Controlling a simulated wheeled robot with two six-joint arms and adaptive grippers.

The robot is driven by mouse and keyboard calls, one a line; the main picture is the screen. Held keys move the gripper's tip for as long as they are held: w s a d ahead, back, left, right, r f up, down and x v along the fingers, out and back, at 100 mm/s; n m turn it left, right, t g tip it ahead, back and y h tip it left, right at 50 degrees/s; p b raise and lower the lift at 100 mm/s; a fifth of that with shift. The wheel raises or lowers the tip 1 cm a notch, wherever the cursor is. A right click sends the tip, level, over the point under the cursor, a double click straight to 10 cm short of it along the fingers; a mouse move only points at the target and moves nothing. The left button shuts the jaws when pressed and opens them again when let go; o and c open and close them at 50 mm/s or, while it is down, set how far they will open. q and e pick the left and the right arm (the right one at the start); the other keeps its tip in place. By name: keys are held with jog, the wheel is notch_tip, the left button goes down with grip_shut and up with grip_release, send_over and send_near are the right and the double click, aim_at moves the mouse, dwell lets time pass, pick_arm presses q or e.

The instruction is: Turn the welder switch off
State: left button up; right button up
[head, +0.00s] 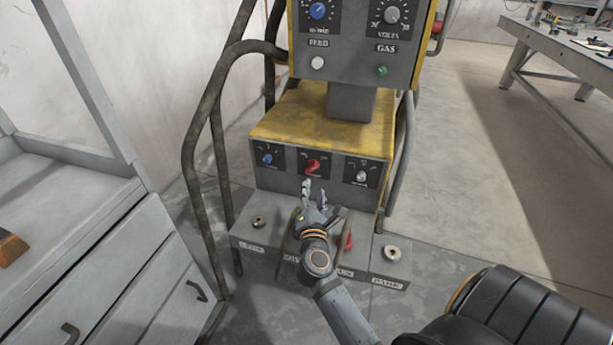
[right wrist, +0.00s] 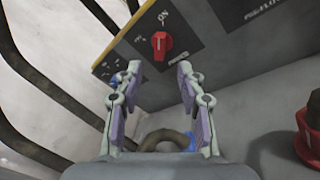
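The welder (head: 330,125) is a grey machine with a yellow top. Its red switch (head: 312,166) sits in the middle of the lower front panel, between a blue knob (head: 267,158) and a grey knob (head: 361,176). In the right wrist view the red switch (right wrist: 161,46) lies just beyond the fingertips, with an ON label above it and its pale mark at the top. My right gripper (head: 313,188) is just below and in front of the switch. In the right wrist view the gripper (right wrist: 159,73) is open and empty, apart from the switch. My left gripper is not in view.
Thick hoses (head: 216,140) hang at the welder's left. A lower ledge has labelled sockets (head: 392,253) and a red connector (head: 347,240) beside my arm. A grey drawer cabinet (head: 130,260) stands at left, a workbench (head: 545,45) at back right.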

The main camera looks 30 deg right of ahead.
aim_at(313, 169)
jog(key=x, duration=0.9)
jog(key=shift+d, duration=0.1)
grip_shut()
